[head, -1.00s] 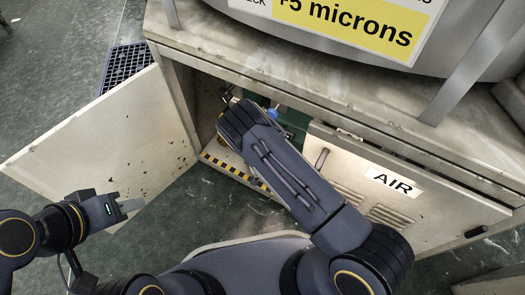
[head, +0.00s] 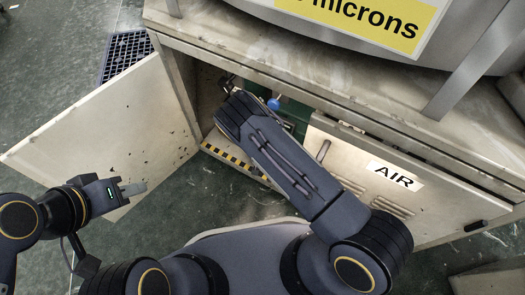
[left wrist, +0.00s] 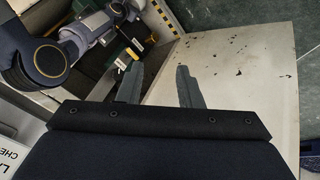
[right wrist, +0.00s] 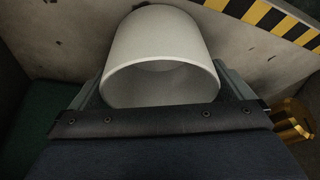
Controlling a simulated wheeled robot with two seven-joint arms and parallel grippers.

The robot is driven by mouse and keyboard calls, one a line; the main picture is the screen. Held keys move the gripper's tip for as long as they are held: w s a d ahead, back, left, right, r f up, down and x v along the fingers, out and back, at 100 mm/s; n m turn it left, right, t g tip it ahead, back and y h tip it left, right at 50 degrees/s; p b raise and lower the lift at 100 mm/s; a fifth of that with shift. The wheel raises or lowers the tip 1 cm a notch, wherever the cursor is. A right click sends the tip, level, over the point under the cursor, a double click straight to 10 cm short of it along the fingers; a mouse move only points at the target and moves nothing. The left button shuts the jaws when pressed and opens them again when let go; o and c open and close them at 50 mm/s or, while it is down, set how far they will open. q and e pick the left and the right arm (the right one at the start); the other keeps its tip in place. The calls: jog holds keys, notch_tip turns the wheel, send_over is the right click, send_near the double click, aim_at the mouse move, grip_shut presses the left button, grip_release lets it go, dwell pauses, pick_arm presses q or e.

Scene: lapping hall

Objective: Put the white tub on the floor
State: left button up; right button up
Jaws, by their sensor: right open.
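The white tub (right wrist: 165,40) fills the upper middle of the right wrist view, its open end facing me. My right gripper (right wrist: 160,92) is open, with one finger at each side of the tub; I cannot tell whether they touch it. In the head view my right arm reaches into the open cabinet, and its gripper (head: 229,86) is partly hidden. I cannot make out the tub there. My left gripper (head: 128,188) is empty in front of the open door; the left wrist view shows its two fingers (left wrist: 158,85) apart.
The open cabinet door (head: 110,135) stands out at the left; the closed door with the AIR label (head: 394,176) is at the right. A black-and-yellow strip (head: 238,164) edges the cabinet bottom. A blue item (head: 274,102) is inside. Green floor (head: 225,205) in front is clear.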

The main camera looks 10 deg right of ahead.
jog(key=d+p+v, duration=0.1)
jog(key=p+v, duration=0.1)
jog(key=v, duration=0.5)
jog(key=shift+a+r+p, duration=0.25)
jog(key=shift+a+p, duration=0.05)
jog(key=shift+a, duration=0.25)
jog(key=shift+s, duration=0.1)
